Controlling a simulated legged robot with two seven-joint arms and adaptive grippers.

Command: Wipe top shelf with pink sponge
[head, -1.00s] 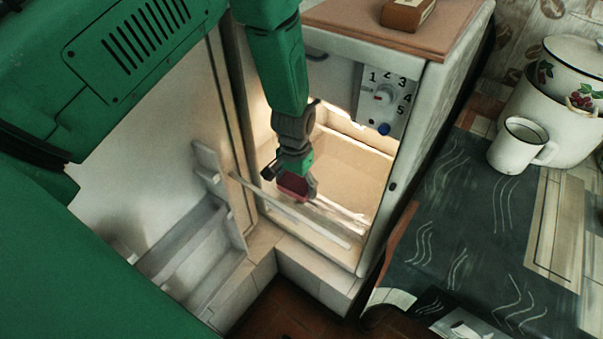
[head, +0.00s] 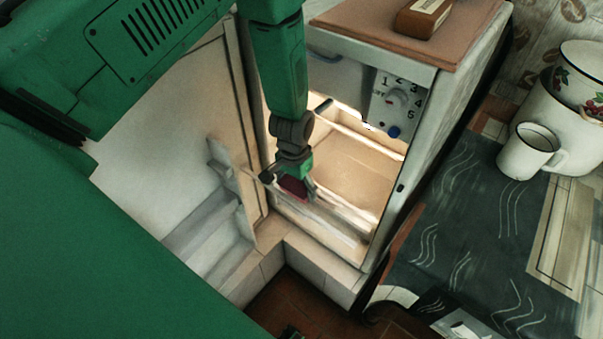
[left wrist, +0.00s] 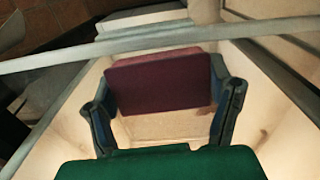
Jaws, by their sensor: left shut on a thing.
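The pink sponge (head: 293,187) shows dark pink in the head view, at the front of the open fridge. In the left wrist view the sponge (left wrist: 160,83) fills the space between the two fingers. My left gripper (head: 290,182) is shut on it, a finger at each side. The fridge's shelves are inside the lit compartment; a pale shelf (head: 335,222) lies at or just below the sponge in the head view. I cannot tell whether the sponge touches it. In the left wrist view a light bar (left wrist: 95,49) crosses beyond the sponge.
The fridge door (head: 165,150) stands open at left, with door racks (head: 205,235). A control panel (head: 397,102) is above the opening. A brown box (head: 424,18) lies on the fridge top. A white mug (head: 527,152) and enamel pot (head: 570,125) stand on the right counter.

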